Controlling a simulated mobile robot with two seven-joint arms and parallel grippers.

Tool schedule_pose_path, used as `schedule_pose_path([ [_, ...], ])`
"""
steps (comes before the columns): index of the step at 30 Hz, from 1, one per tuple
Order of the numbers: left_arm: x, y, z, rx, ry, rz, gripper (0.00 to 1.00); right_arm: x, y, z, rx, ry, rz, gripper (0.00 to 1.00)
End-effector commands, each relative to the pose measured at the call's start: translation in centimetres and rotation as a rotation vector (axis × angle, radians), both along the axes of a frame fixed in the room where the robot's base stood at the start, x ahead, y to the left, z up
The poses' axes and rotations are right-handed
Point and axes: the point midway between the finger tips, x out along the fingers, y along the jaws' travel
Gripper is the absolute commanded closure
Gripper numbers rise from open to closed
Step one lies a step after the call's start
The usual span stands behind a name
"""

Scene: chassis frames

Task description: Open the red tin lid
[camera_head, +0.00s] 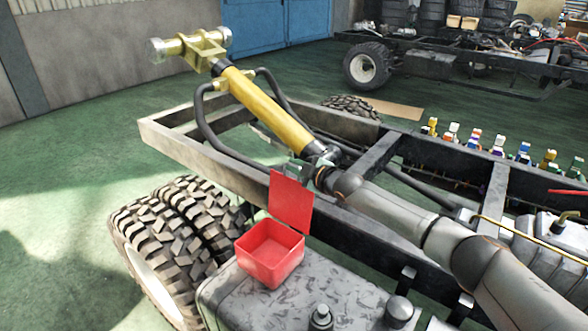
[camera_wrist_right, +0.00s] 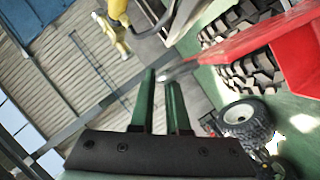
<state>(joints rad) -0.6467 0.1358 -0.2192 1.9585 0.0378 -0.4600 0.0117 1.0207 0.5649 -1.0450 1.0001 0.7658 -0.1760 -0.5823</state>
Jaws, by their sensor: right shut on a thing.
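The red tin (camera_head: 270,262) is an open square box standing on the grey tank (camera_head: 245,298), and its inside looks empty. Its red lid (camera_head: 290,203) stands about upright above the far edge of the tin, swung open. My right gripper (camera_head: 302,170) is at the lid's upper edge and shut on it. In the right wrist view the green fingers (camera_wrist_right: 161,78) are close together, with a grey piece at their tips reaching to the red lid (camera_wrist_right: 300,60). The exact contact is partly hidden. My left gripper is not in view.
Large knobby tyres (camera_head: 180,235) stand left of the tank. The dark chassis rail (camera_head: 370,236) runs behind the tin, with a yellow cylinder (camera_head: 265,108) above it. Caps (camera_head: 399,308) stick up from the tank at the right. Green floor at the left is free.

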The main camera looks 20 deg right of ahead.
Motion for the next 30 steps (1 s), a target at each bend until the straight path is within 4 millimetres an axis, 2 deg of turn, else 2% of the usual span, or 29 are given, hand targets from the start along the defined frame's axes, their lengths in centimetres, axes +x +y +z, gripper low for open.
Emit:
schedule_pose_path([
  [1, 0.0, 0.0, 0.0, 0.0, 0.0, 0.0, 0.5, -0.1, 0.6, -0.2, 0.002, 0.003, 0.009, 1.0],
  [7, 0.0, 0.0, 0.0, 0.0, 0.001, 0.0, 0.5, -0.1, 0.7, -0.3, 0.002, 0.005, 0.01, 1.0],
  [8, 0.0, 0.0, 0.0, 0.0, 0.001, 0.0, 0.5, -0.1, 0.7, -0.3, 0.002, 0.005, 0.01, 0.85],
  [16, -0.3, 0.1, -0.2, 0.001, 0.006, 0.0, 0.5, -0.1, 0.6, -0.3, 0.002, 0.005, 0.009, 0.56],
  [25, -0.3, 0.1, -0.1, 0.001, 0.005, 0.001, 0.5, -0.2, 0.3, -0.1, 0.001, 0.004, 0.005, 0.56],
  [30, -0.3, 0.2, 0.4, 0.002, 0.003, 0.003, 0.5, -1.3, 0.0, 0.0, 0.004, 0.008, 0.007, 0.56],
])
